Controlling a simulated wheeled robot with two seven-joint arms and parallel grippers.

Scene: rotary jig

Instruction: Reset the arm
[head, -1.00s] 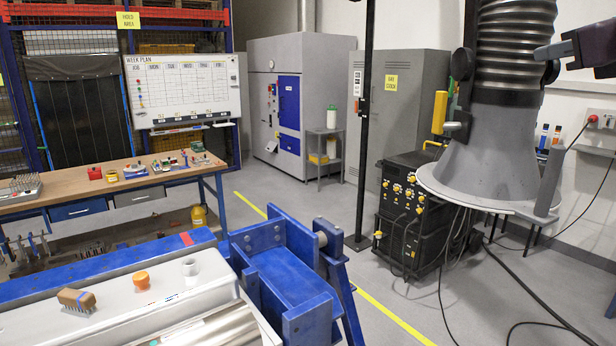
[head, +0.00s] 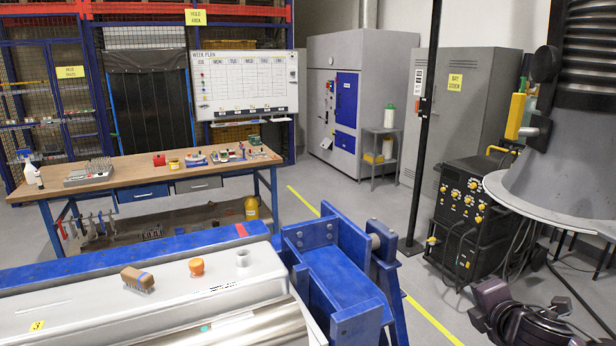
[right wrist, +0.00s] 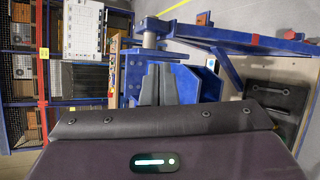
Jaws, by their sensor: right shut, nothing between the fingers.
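My right gripper shows at the lower right of the head view (head: 530,325) as a dark, cluttered shape beside a purple wrist part of my own. Its fingertips are hard to make out there. In the right wrist view its two grey fingers (right wrist: 158,84) are together with nothing between them. They point toward the blue steel frame (right wrist: 208,85), and I cannot tell the distance. The blue frame (head: 343,277) stands left of the gripper in the head view. My left gripper is not in view.
A wooden workbench (head: 120,172) stands behind. Grey floor is open beyond the frame.

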